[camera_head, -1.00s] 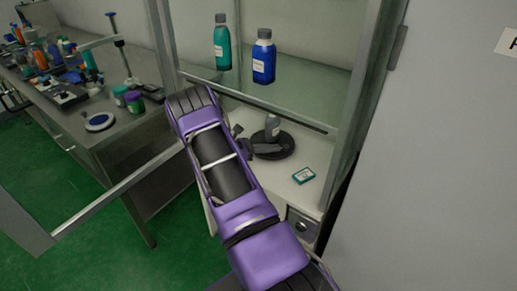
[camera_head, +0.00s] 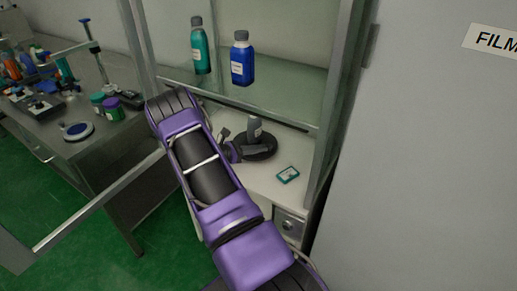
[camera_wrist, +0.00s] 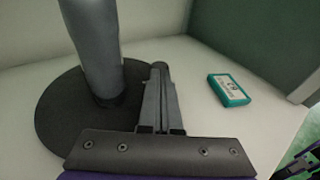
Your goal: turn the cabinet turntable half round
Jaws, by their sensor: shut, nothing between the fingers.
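The turntable (camera_head: 270,143) is a dark round disc on the white lower surface of the cabinet. It also shows in the wrist view (camera_wrist: 55,125). A grey upright cylindrical piece (camera_head: 254,127) stands on it, and its lower part shows in the wrist view (camera_wrist: 92,45). My gripper (camera_head: 262,152) is low at the turntable. In the wrist view its fingers (camera_wrist: 159,72) are shut together and empty, just right of the grey piece, over the right part of the disc. I cannot tell whether they touch the piece or the disc.
A small teal box (camera_head: 288,175) lies right of the turntable. A glass shelf (camera_head: 275,97) above holds a teal bottle (camera_head: 200,52) and a blue bottle (camera_head: 242,62). A cabinet post (camera_head: 335,100) stands at the right. A cluttered bench (camera_head: 95,150) is at the left.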

